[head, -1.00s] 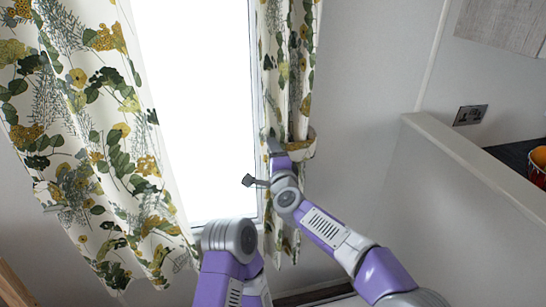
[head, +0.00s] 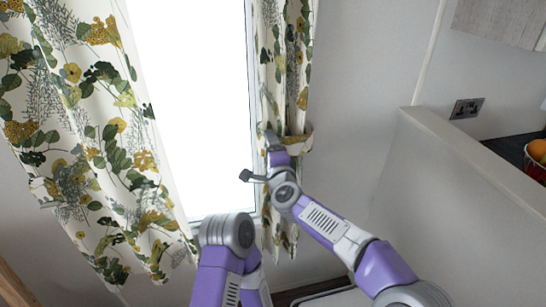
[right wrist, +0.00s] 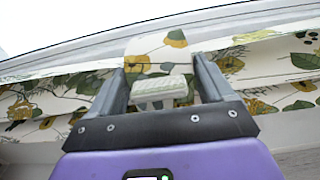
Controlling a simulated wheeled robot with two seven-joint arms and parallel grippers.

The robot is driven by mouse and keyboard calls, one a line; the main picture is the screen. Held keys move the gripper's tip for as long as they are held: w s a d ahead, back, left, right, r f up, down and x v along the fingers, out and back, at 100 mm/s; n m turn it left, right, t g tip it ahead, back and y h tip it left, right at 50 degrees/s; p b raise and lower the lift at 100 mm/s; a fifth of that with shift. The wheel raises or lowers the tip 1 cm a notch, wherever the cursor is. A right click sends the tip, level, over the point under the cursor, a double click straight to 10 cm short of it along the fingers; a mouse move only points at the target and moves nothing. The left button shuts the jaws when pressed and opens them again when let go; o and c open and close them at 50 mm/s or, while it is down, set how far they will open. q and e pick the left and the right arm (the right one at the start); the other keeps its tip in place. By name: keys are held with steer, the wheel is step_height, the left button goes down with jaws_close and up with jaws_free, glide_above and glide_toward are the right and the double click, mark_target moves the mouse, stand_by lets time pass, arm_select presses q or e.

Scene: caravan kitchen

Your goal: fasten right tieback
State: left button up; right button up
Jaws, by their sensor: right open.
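The right curtain (head: 286,60) hangs at the window's right side, gathered and narrow. Its floral tieback (head: 304,143) shows as a band across the curtain's right side, standing out from the wall. My right gripper (head: 270,132) is at the curtain's left edge, level with the band. In the right wrist view it is open (right wrist: 160,82), with a rounded floral end of the tieback (right wrist: 155,46) just beyond the fingers and a pale ribbed block (right wrist: 160,88) between them. I cannot tell whether they touch. Any fastening point is hidden. My left gripper is out of view.
The bright window (head: 198,110) lies between the right curtain and the wide left curtain (head: 85,130). A partition (head: 465,165) stands at right, with a socket (head: 467,108) and an orange-red bowl (head: 537,160) beyond it. The wall right of the curtain is clear.

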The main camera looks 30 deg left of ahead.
steer(key=v, duration=0.7)
steer(key=shift+b, duration=0.45)
steer(key=d+f+n+g+h+p, duration=0.1)
steer(key=d+f+g+h, duration=0.1)
steer(key=d+f, duration=0.6)
steer(key=d+f+n+g+h+p, duration=0.15)
steer(key=d+f, duration=0.35)
steer(key=f, duration=0.8)
steer(key=d+f+n+g+h, duration=0.2)
steer(key=d+f, duration=0.4)
steer(key=f, duration=0.4)
steer(key=s+d+f+n+g+h, duration=0.1)
steer(key=s+d+f+g, duration=0.1)
steer(key=s+d+f, duration=0.5)
steer(key=s+d+f+n+g+p, duration=0.1)
steer(key=s+d+f, duration=0.3)
steer(key=s, duration=0.5)
steer(key=s+d+f+n+g+h+p, duration=0.1)
steer(key=s+d+f+g, duration=0.3)
steer(key=s+d, duration=0.3)
steer(key=s+f, duration=0.1)
steer(key=s, duration=0.1)
steer(key=shift+s+d+g, duration=0.15)
steer(key=shift+s+g, duration=0.1)
steer(key=shift+g, duration=0.1)
steer(key=shift+f, duration=0.1)
